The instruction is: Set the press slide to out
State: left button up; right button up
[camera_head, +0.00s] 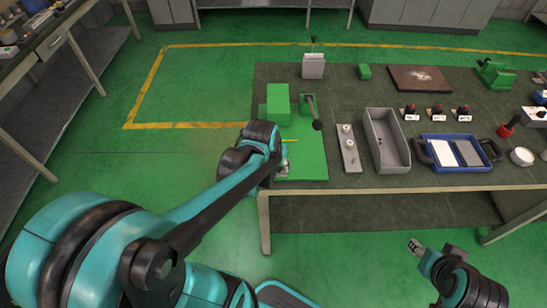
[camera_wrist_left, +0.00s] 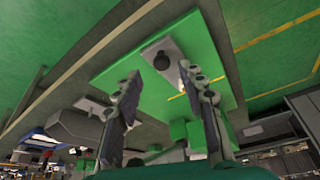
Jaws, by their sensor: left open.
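The green press (camera_head: 278,100) stands on a green base plate (camera_head: 313,160) at the table's left end. Its lever (camera_head: 309,106) ends in a dark ball. In the left wrist view, a grey slide plate (camera_wrist_left: 152,49) with a dark round knob (camera_wrist_left: 163,60) lies on the green base. My left gripper (camera_wrist_left: 160,76) is open, with one finger on each side of the knob in that view; I cannot tell whether either touches it. In the head view, my left wrist and gripper largely hide the slide. My right gripper (camera_head: 415,246) is off the table's front edge, its opening unclear.
Right of the press are a grey plate with knobs (camera_head: 349,155), a grey bin (camera_head: 386,142) and a blue tray (camera_head: 431,150). A grey box with a lever (camera_head: 313,66) stands behind the press. The floor (camera_head: 200,90) left of the table is clear.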

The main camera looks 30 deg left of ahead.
pick_arm(q)
jog(key=v, duration=0.7)
dwell(0.4)
